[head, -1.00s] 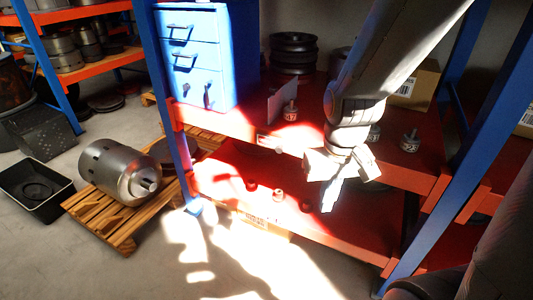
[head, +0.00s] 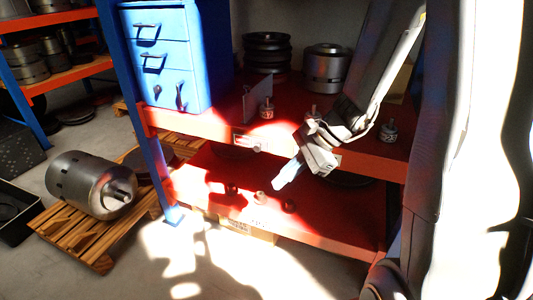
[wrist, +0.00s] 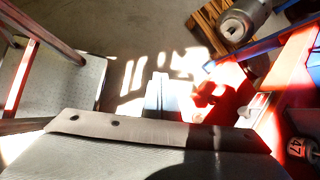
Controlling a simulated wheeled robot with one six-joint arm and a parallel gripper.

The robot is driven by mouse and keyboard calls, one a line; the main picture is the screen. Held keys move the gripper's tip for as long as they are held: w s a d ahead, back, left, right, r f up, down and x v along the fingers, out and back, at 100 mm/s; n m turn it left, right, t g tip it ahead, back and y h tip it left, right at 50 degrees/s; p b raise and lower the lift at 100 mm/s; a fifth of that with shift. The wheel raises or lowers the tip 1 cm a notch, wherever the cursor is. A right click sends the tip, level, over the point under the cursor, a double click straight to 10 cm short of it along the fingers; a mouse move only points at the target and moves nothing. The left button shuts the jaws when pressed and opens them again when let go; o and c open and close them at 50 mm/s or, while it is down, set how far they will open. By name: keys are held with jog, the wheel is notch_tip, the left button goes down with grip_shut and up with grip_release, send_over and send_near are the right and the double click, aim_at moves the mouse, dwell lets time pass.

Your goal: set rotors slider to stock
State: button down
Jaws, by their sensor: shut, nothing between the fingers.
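A pale label plate with a whitish knob or slider (head: 250,143) sits on the front edge of the upper red shelf, left of my gripper. Its lettering and setting are too small to read. It seems to show in the wrist view as a pale rounded piece (wrist: 250,110) on the shelf edge, right of my fingers. My gripper (head: 287,175) is shut and empty, in front of the shelf, lower than the slider and to its right, apart from it. In the wrist view my fingers (wrist: 160,92) are together over the sunlit floor.
The upper shelf holds a blue drawer cabinet (head: 165,60), dark stacked discs (head: 266,52), a metal rotor (head: 325,68) and small numbered pieces (head: 267,108). Small dark pieces (head: 261,197) stand on the lower shelf. A large rotor (head: 88,184) lies on a pallet at left.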

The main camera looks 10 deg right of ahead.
aim_at(260, 148)
jog(key=w+d+m+t+y+b, duration=0.1)
jog(key=w+d+m+t, duration=0.6)
jog(key=w, duration=0.8)
jog(key=d+m+b, duration=0.1)
jog(key=d+m, duration=0.2)
jog(key=m, duration=0.1)
jog(key=shift+d+t+y, duration=0.3)
jog(key=shift+d, duration=0.1)
jog(key=p+x, duration=0.1)
jog(key=x, duration=1.3)
jog(key=shift+f+p, duration=0.1)
jog(key=shift+p, duration=0.25)
